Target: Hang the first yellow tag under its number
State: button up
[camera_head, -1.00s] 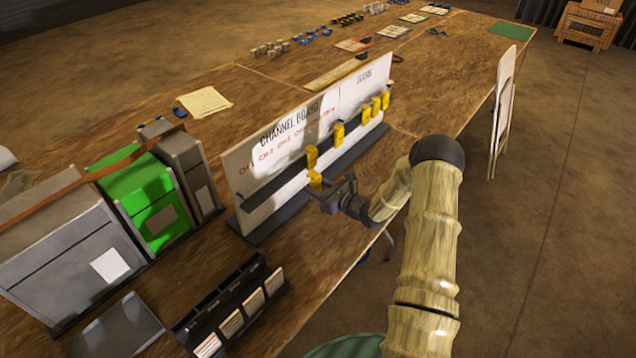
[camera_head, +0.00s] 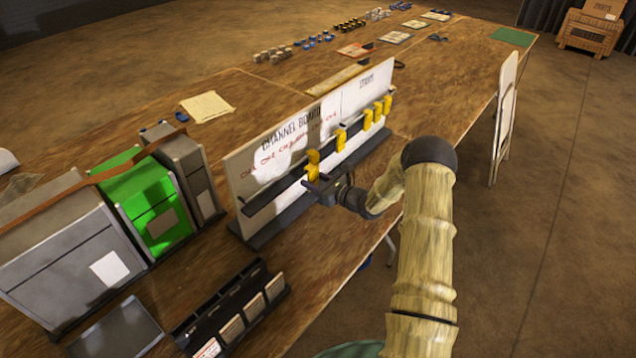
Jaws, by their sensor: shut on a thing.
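The white channel board (camera_head: 243,182) stands upright on the table, with a row of red channel numbers and a dark rail (camera_head: 270,190) below them. My gripper (camera_head: 315,183) is at the front of the board, shut on a yellow tag (camera_head: 312,173); its fingers partly hide the tag. Another yellow piece (camera_head: 313,156) shows just above it at the rail. A yellow tag (camera_head: 341,139) hangs farther right, and several more yellow tags (camera_head: 368,119) hang under the right-hand heading. I cannot tell whether the held tag touches the rail.
Grey and green cases (camera_head: 150,205) stand left of the board. A black card rack (camera_head: 235,305) and a dark tray (camera_head: 115,330) lie in front. A paper sheet (camera_head: 206,105) lies behind the board. A folded white chair (camera_head: 505,110) stands beyond the table's right edge.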

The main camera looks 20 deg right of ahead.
jog(key=shift+r+b+x, duration=0.2)
jog(key=shift+x, duration=1.3)
jog(key=shift+r+b+x, duration=0.15)
jog(key=shift+b+x, duration=0.05)
jog(key=shift+x, duration=1.3)
jog(key=shift+f+b, duration=0.6)
jog(key=shift+f, duration=0.05)
jog(key=o, duration=1)
jog(key=b+v, duration=0.3)
jog(key=v, duration=1.4)
jog(key=shift+s+d, duration=0.15)
